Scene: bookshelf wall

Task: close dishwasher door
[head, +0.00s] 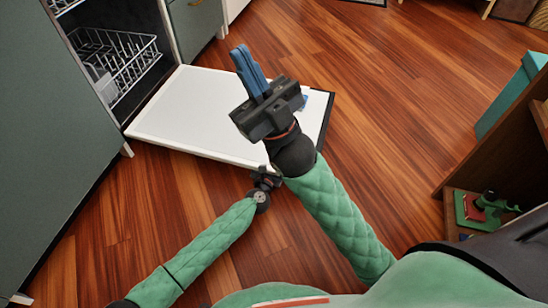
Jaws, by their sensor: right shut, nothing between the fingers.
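The dishwasher door (195,112) is folded down open, its white inner face up, low over the floor and tilted in the picture. The dishwasher (165,28) stands open at the upper left with a wire rack (118,58) inside. My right gripper (239,52) is above the door in the picture, its blue fingers together and empty. Its body and wrist cover part of the door. My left gripper (267,179) is at the door's near edge, mostly hidden behind my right wrist. Its fingers cannot be made out clearly, nor whether it touches the door.
Green-grey cabinet fronts (45,130) flank the dishwasher on the left. A wooden shelf (500,135) with a teal box (512,95) and small items stands at the right. The wooden floor (400,80) between door and shelf is clear.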

